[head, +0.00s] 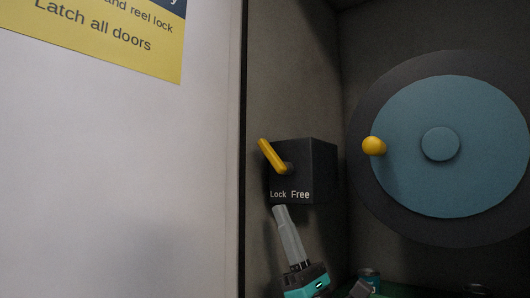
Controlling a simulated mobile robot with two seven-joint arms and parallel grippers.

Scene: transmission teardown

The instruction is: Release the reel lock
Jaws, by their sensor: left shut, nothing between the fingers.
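The reel lock is a dark box (307,170) on the grey wall, marked "Lock" and "Free" on its front face. Its yellow lever (269,154) tilts up and to the left from its pivot, leaning to the side of the word "Lock". My left gripper (281,210) is shut and empty, with its grey fingers pointing up just below the box's lettering. In the picture a small gap shows between the fingertips and the lever. The large blue reel (440,190) with a yellow knob (374,146) is to the right. My right gripper is not in view.
A pale panel (120,180) with a yellow sign (110,40) fills the left, its dark edge close beside the lock box. A small dark can-like object (370,277) stands at the bottom, below the reel. The wall between lock and reel is bare.

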